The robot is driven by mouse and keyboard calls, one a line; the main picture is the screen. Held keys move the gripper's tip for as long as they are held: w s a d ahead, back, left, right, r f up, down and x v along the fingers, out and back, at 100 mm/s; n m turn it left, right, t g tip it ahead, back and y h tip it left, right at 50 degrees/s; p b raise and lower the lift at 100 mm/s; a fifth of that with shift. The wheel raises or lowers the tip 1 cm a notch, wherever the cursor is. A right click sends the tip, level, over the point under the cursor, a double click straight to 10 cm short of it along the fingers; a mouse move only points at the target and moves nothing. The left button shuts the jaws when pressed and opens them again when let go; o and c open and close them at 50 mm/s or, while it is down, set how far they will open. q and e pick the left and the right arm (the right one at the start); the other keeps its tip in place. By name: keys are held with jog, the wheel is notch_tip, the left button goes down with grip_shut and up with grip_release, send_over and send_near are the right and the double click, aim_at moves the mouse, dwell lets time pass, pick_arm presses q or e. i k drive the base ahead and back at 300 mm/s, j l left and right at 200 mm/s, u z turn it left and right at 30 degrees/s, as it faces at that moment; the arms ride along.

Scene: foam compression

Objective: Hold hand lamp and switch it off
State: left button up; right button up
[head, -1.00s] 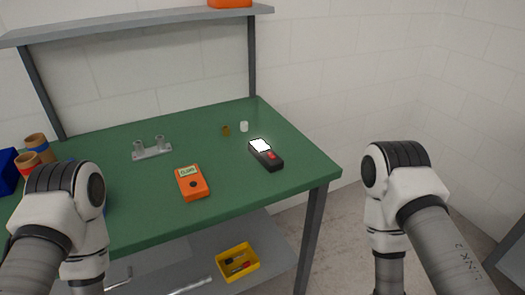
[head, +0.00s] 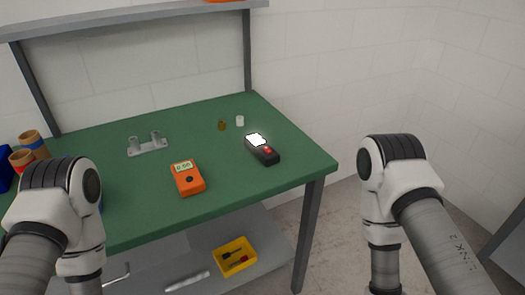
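A black hand lamp (head: 264,153) lies on the green table near its right edge. Its white face at the far end glows brightly, and a red button shows on its body. Nothing touches it. My two arms show at the left and right of the head view, both well apart from the lamp. Neither gripper shows in the head view, so I cannot see their fingers.
An orange meter (head: 187,179) lies left of the lamp on the green table (head: 225,205). A grey metal bracket (head: 148,146), a small brass piece (head: 221,125) and a white cylinder (head: 240,121) stand behind. A yellow bin (head: 235,257) sits on the lower shelf.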

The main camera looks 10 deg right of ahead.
aim_at(267, 149)
jog(key=l+u, duration=0.1)
jog(key=u, duration=3.1)
jog(key=k+l+u, duration=0.35)
jog(key=k+u, duration=0.15)
jog(key=k, duration=0.25)
jog(key=k+u, duration=0.45)
jog(key=k, duration=0.3)
jog(key=k+l+u, duration=0.4)
jog(key=k+u, duration=0.4)
jog(key=k, duration=0.2)
jog(key=k+u, duration=0.4)
jog(key=k, duration=0.15)
jog(key=k+j+u, duration=0.15)
jog(key=k+u, duration=0.2)
jog(key=k, duration=0.2)
